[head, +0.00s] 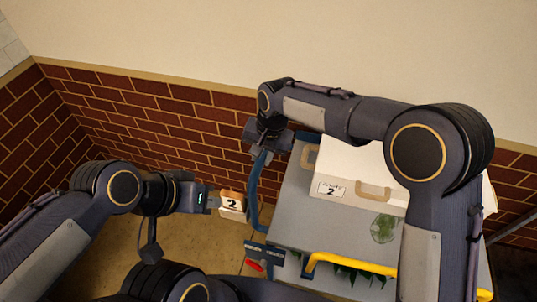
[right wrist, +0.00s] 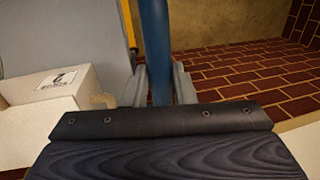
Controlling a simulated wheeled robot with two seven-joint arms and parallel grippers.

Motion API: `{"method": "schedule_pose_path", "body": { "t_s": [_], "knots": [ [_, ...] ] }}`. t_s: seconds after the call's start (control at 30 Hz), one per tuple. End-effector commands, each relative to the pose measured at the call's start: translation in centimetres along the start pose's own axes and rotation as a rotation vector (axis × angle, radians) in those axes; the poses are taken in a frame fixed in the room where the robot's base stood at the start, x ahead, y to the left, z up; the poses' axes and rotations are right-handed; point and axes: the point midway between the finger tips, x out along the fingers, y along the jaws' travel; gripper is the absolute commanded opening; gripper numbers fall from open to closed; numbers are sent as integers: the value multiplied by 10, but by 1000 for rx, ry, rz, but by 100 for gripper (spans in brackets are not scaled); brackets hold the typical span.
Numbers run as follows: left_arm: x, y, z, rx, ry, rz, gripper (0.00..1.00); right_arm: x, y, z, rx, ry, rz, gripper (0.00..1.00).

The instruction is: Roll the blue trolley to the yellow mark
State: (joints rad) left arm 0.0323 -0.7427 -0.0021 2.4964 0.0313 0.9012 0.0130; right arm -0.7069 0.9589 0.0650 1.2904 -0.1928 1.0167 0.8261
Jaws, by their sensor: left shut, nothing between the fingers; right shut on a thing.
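The blue trolley shows in the head view as a grey top (head: 310,215) with a blue upright handle (head: 254,190) at its left end. My right gripper (head: 264,138) is shut on the handle near its upper end. In the right wrist view the blue handle bar (right wrist: 154,45) stands between the two fingers of my right gripper (right wrist: 158,88). My left gripper (head: 212,199) is shut and empty, left of the handle, close to a small box labelled 2 (head: 231,205). I cannot make out a yellow mark on the floor.
A white box with a 2 label (head: 365,165) sits on the trolley; it also shows in the right wrist view (right wrist: 45,105). A yellow rail (head: 350,265) and green leaves (head: 384,229) are near it. A brick wall (head: 150,105) runs behind. Tan floor (head: 190,245) shows at left.

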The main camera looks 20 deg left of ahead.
Motion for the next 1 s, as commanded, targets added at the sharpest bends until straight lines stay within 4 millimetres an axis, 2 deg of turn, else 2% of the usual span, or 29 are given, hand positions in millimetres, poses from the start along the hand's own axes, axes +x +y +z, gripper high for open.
{"method": "schedule_pose_path", "body": {
  "t_s": [0.37,0.4,0.57,0.83,1.0],
  "knots": [
    [0,0,0,0,0,0,0,-1,-7,0,-1,5,-14,0],
    [0,0,0,0,0,0,0,-1,-7,0,-1,5,-15,25],
    [0,0,0,0,0,0,0,-1,-6,0,-1,4,-12,44],
    [0,0,0,0,0,0,0,-1,-4,0,0,3,-8,44],
    [4,-2,2,0,0,0,0,-18,-4,-1,0,6,-10,44]
  ]
}}
